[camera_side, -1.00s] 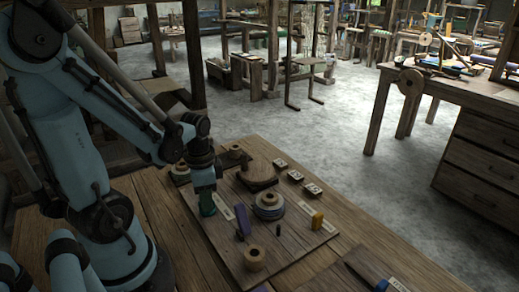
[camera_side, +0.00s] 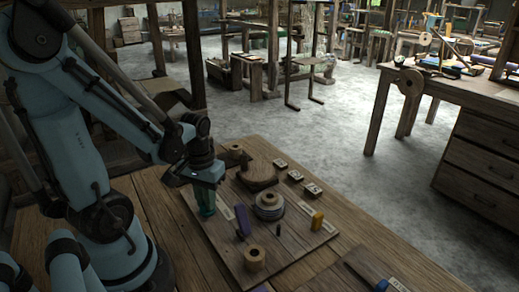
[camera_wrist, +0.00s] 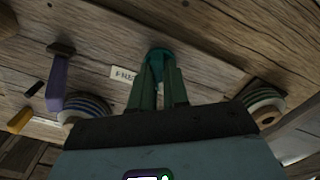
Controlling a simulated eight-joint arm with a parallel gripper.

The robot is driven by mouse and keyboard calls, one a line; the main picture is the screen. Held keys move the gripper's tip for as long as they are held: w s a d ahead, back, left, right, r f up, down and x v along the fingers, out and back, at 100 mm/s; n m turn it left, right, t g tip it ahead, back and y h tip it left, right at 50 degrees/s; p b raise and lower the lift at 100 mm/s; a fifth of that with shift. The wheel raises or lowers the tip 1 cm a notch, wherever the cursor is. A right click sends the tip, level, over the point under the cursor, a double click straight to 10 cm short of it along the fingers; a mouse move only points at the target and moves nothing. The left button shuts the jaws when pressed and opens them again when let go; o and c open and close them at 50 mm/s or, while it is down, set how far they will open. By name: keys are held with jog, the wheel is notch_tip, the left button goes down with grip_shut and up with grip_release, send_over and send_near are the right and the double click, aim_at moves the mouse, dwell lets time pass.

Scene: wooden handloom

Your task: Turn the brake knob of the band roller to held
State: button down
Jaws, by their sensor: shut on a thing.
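A teal-green knob (camera_wrist: 157,56) stands on the wooden board (camera_side: 222,246), beside a pale label strip (camera_wrist: 124,74) whose writing I cannot read. My gripper (camera_wrist: 161,82) is shut on this knob, its dark green fingers on either side of it. In the side view my gripper (camera_side: 206,209) points down at the left part of the board, and its fingers largely hide the knob. I cannot tell from the views which roller this knob belongs to, or its marked position.
A striped spool (camera_side: 269,206), a purple lever (camera_side: 243,229), a yellow block (camera_side: 317,220) and a wooden spool (camera_side: 254,259) stand on the board to the right. A round wooden piece (camera_side: 257,175) and several small white tags (camera_side: 296,176) lie at its back.

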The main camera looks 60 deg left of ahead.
jog(key=shift+n, duration=0.5)
jog(key=c, duration=1.1)
grip_release()
jog(key=shift+r, duration=6.05)
